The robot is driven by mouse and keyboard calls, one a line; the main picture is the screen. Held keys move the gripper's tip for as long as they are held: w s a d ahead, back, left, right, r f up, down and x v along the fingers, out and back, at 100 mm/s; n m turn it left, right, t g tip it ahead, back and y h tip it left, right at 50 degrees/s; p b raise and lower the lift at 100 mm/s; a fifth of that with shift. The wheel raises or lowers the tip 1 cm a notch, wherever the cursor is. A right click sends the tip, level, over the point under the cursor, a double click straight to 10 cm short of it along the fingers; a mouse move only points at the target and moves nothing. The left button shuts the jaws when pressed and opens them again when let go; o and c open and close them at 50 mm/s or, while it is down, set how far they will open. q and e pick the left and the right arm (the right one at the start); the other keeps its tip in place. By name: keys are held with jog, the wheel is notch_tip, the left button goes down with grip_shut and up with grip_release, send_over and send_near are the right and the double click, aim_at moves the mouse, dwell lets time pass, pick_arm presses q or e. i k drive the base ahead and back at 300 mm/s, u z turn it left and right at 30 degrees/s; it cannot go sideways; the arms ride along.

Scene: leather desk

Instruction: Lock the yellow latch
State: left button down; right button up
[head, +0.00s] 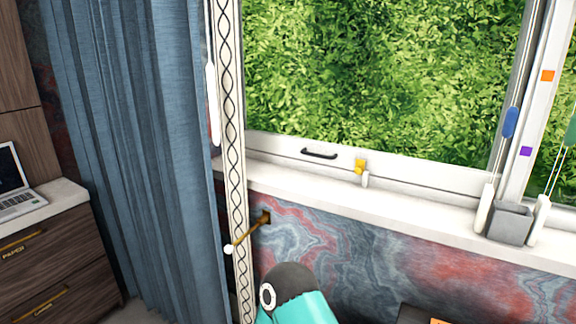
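The yellow latch (360,167) is a small yellow piece at the bottom rail of the window frame, just above the white sill. A small white upright piece (365,180) stands right below it. I cannot tell from this distance whether the latch is locked. A teal and dark grey part of my own arm shows at the bottom centre, below the sill. Neither of my grippers is in view.
A black handle (319,153) is on the window rail left of the latch. The white sill (420,215) is clear up to a grey box (510,222) at the right. A blue curtain (135,150) and a brass rod (250,232) are at the left.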

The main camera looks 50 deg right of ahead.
aim_at(359, 163)
jog(key=u, duration=0.6)
jog(key=i, duration=1.2)
jog(key=z, duration=2.65)
